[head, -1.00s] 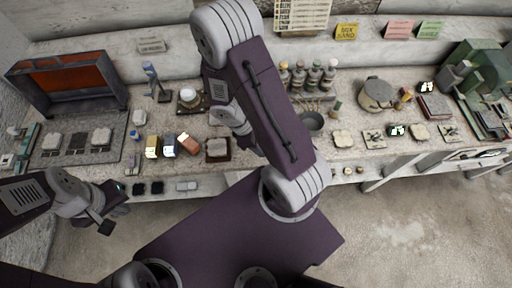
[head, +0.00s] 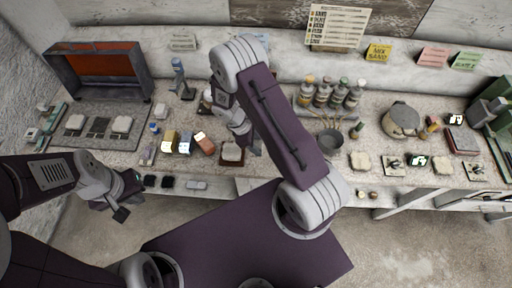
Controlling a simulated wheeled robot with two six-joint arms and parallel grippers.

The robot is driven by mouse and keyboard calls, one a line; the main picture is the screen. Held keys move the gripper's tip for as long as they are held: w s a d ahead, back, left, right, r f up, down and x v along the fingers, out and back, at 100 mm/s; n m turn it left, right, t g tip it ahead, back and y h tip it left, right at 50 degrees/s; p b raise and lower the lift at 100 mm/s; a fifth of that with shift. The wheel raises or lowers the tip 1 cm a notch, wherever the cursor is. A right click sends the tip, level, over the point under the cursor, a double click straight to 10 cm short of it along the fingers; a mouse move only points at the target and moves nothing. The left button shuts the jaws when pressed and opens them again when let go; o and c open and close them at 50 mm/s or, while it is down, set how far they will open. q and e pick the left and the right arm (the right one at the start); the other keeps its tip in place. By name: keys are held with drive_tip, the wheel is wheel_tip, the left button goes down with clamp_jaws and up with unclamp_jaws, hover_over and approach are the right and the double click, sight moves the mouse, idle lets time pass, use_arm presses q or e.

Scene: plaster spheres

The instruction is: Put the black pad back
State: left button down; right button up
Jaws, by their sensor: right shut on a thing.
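Two small black pads lie side by side on the lower front ledge at the left, a left one (head: 150,181) and a right one (head: 167,182). A grey pad (head: 197,185) lies to their right. My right gripper (head: 252,146) reaches down over the bench, just right of a pale block on a brown tray (head: 232,163). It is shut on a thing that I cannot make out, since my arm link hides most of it. My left gripper (head: 128,197) is open and empty, in front of the bench, left of and below the black pads.
A tray (head: 70,143) with two pale pieces and a dark one lies at the left. Small coloured blocks (head: 185,142) stand beside the brown tray. Bottles (head: 325,92), a dark bowl (head: 330,141) and a round pot (head: 400,121) stand to the right. The floor in front is free.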

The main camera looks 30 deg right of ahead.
drive_tip(key=shift+w+a+f, duration=0.1)
drive_tip(key=shift+w+f, duration=0.05)
drive_tip(key=shift+w, duration=0.15)
drive_tip(key=shift+s, duration=0.1)
wheel_tip(320, 180, down, 4)
drive_tip(key=shift+s+r+p, duration=0.15)
drive_tip(key=shift+p, duration=0.3)
drive_tip(key=shift+w+f, duration=0.2)
drive_tip(key=shift+s+f, duration=0.1)
drive_tip(key=shift+f, duration=0.05)
drive_tip(key=o, duration=1.2)
